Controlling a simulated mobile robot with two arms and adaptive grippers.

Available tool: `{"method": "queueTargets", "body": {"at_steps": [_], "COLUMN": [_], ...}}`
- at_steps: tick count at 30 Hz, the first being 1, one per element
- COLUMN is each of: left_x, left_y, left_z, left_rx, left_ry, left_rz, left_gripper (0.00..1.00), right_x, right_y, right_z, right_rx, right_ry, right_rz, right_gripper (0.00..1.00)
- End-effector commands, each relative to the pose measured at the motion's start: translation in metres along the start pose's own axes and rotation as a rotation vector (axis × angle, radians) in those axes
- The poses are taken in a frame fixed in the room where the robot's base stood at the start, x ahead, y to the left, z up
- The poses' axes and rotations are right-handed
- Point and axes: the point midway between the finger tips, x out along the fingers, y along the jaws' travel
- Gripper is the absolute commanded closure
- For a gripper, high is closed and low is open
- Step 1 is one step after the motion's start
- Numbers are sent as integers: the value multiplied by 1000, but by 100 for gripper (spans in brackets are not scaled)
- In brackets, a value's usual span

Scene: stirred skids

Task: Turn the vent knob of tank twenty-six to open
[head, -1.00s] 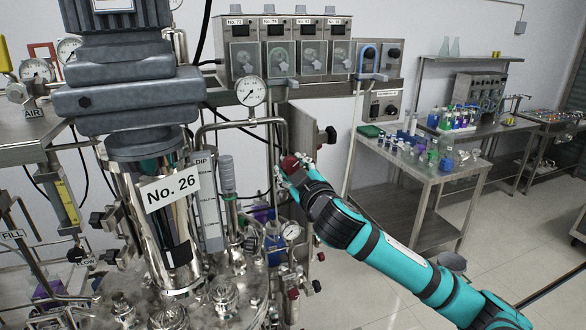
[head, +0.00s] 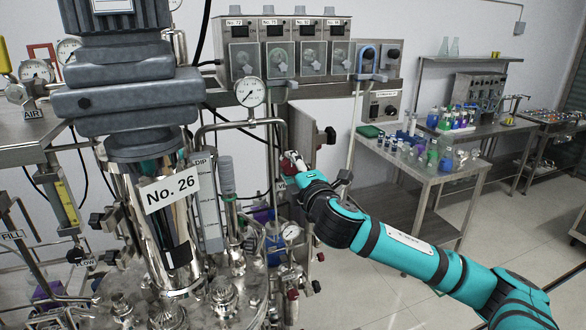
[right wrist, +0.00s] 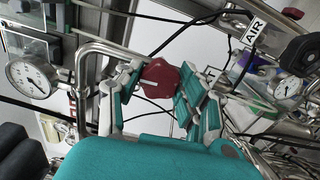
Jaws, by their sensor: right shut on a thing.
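The tank (head: 163,225) with the No. 26 plate (head: 170,192) stands at centre left in the head view. A red knob (right wrist: 176,84) with a white line on its face is in the middle of the right wrist view. My right gripper (right wrist: 160,92) is shut on this knob, with a finger at each side of it. In the head view my right gripper (head: 293,168) is at the pipework right of the tank and covers most of the knob. A small label (head: 280,185), partly hidden, is beside it. My left gripper is in neither view.
A pressure gauge (head: 250,92) and bent steel pipes are just left of and above my right gripper. A bench (head: 405,178) with bottles stands to the right, with clear floor in front.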

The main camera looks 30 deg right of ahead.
Motion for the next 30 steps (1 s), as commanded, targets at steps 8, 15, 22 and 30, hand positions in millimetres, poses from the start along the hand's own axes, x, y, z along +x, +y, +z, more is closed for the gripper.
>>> {"method": "queueTargets", "body": {"at_steps": [8, 15, 22, 30], "left_x": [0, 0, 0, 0], "left_y": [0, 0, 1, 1], "left_z": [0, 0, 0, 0], "left_rx": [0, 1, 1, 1], "left_ry": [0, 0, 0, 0], "left_rz": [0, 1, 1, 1], "left_gripper": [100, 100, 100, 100], "right_x": [0, 0, 0, 0], "right_y": [2, 2, 2, 3], "right_z": [1, 1, 0, 1], "right_rx": [-196, -291, -324, -327], "right_ry": [-2, -2, -2, -2], "right_rz": [4, 3, 4, 4], "right_gripper": [94, 94, 94, 94]}}
